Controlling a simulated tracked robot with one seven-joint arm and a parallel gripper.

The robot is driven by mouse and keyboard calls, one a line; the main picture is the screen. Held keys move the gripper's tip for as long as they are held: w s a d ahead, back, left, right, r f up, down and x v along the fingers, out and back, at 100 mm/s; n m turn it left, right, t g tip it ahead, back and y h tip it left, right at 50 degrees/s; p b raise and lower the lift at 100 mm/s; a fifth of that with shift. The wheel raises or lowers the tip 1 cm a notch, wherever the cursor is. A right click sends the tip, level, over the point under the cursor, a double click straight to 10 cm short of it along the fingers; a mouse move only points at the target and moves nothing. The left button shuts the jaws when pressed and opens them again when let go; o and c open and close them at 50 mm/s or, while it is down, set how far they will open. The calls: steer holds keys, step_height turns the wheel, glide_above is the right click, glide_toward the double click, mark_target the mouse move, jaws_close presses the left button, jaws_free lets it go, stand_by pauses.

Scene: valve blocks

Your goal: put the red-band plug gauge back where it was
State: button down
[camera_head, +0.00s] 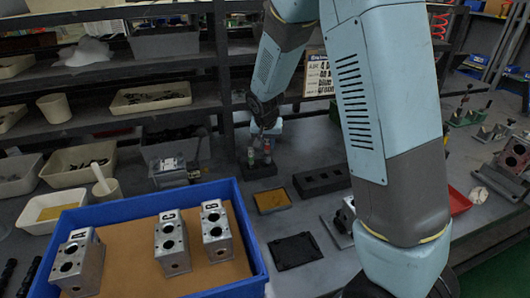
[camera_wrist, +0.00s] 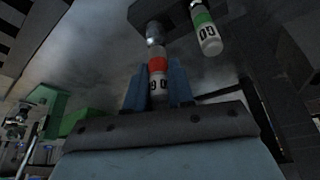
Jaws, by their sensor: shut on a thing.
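The red-band plug gauge (camera_wrist: 157,65) stands between my gripper's two blue fingers in the wrist view. My gripper (camera_wrist: 157,82) is shut on its pale handle, below the red band. The gauge's metal end points at a dark block (camera_wrist: 145,10); I cannot tell whether it is seated in it. A green-band plug gauge (camera_wrist: 204,28) is at the same block, beside the red one and apart from my fingers. In the head view my gripper (camera_head: 266,138) is low over the dark gauge stand (camera_head: 258,170) at the back of the bench, partly hiding the gauges.
A blue tray (camera_head: 130,209) with several metal valve blocks stands at the front left. A small tan-lined tray (camera_head: 272,201), a black slotted block (camera_head: 321,181) and a black plate (camera_head: 295,251) lie near the stand. Shelves with bins (camera_head: 150,97) rise behind.

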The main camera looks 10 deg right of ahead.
steer(key=shift+a+x, duration=0.25)
steer(key=shift+x, duration=0.95)
steer(key=shift+a+x, duration=0.25)
steer(key=shift+x, duration=0.95)
steer(key=shift+s+f, duration=0.15)
steer(key=c, duration=1.3)
jaws_free()
steer(key=shift+o, duration=0.2)
steer(key=d+v, duration=0.1)
steer(key=v, duration=1.1)
steer(key=shift+a, duration=0.45)
